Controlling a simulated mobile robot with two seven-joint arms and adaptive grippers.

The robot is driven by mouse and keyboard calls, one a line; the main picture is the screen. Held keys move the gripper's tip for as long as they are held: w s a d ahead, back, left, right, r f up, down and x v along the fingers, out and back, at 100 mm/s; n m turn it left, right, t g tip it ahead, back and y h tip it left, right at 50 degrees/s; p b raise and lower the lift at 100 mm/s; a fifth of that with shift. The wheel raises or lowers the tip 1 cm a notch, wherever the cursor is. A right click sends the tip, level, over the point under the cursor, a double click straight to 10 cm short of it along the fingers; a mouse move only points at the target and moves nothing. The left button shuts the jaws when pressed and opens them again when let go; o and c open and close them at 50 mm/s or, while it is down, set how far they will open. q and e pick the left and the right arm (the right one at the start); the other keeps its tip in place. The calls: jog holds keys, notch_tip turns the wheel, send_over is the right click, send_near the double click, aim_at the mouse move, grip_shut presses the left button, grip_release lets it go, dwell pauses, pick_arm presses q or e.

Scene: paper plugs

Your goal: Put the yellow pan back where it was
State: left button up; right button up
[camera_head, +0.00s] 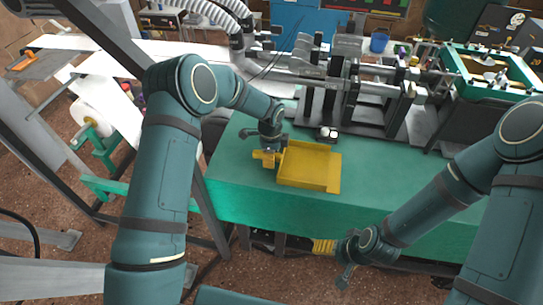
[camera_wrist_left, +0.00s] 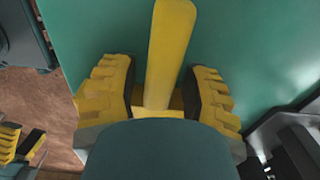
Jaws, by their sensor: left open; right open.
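The yellow pan (camera_head: 310,168) lies on the green table (camera_head: 380,190), near its left end. My left gripper (camera_head: 267,158) is at the pan's left side, low over the table. In the left wrist view, a narrow yellow part of the pan (camera_wrist_left: 171,50) stands between the fingers of my open left gripper (camera_wrist_left: 168,95), with gaps seen on both sides. Part of the pan there is hidden by the dark gripper body. My right gripper (camera_head: 345,275) is open and empty, low in front of the table, away from the pan.
Grey machinery (camera_head: 350,85) stands along the back of the table. A green-framed unit (camera_head: 495,68) is at the back right. A white paper roll (camera_head: 92,117) is at the left. The table surface right of the pan is clear.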

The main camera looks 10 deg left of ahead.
pick_arm(q)
notch_tip(320, 180, up, 12)
jog(key=p, duration=0.1)
jog(key=shift+a, duration=0.15)
pick_arm(e)
jog(key=shift+w+r, duration=0.25)
jog(key=shift+r, duration=0.55)
pick_arm(q)
jog(key=shift+f, duration=0.15)
